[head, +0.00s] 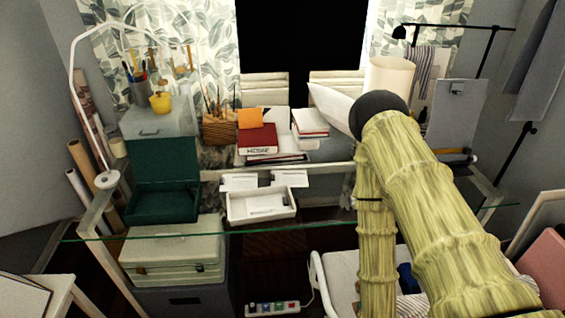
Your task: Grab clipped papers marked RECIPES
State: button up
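I cannot read the word RECIPES anywhere in the head view. Two small sets of white papers, a left set (239,183) and a right set (290,179), lie side by side behind a white tray (233,210) on the glass desk. A small dark spot between them may be a clip; it is too small to tell. More white paper (263,204) lies in the tray. A grey clipboard-like board (458,113) stands upright at the right. My arm covers the right part of the desk, and my gripper is not visible.
The glass desk (330,217) carries an open green box (162,190) and a lamp (107,180) at left. Books (257,139), including a red one, and a wicker holder (220,130) stand behind. A power strip (273,308) lies below. Clear glass lies right of the tray.

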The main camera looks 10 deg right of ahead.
aim_at(294, 178)
jog(key=u, duration=0.05)
jog(key=k, duration=0.5)
jog(key=u, duration=1.4)
jog(key=i, duration=0.85)
jog(key=z, duration=1.5)
